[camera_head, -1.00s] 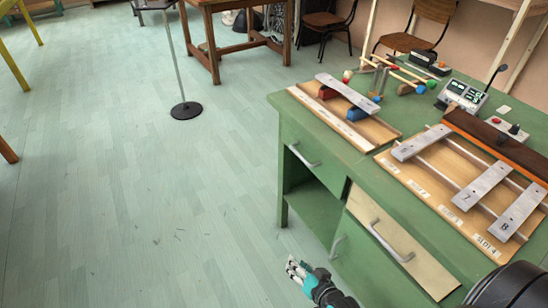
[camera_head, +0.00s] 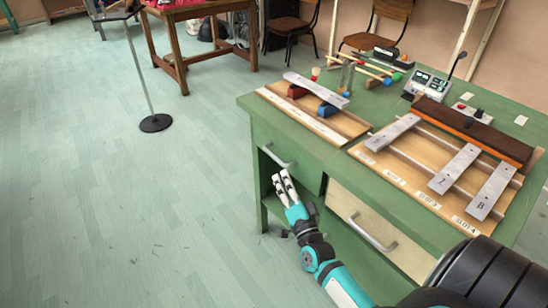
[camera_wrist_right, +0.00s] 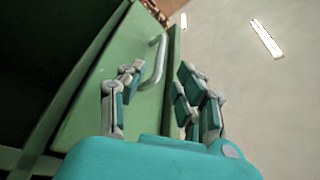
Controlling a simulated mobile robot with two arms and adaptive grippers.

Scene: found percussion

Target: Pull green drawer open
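The green drawer (camera_head: 306,174) is the upper left drawer of the green desk, and it looks shut. Its silver handle (camera_head: 278,158) runs across the front. My right gripper (camera_head: 283,180) is just below and in front of this handle, with its fingers pointing up towards it. In the right wrist view the handle (camera_wrist_right: 158,60) stands ahead, in line with the gap between the spread fingers of the right gripper (camera_wrist_right: 160,80). The fingers are open and hold nothing. I cannot tell whether they touch the handle. My left gripper is not in view.
A cream drawer (camera_head: 350,205) with its own handle (camera_head: 372,232) is to the right. Metal bars on wooden boards (camera_head: 415,184), mallets and a small device (camera_head: 427,84) lie on the desk top (camera_head: 342,155).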

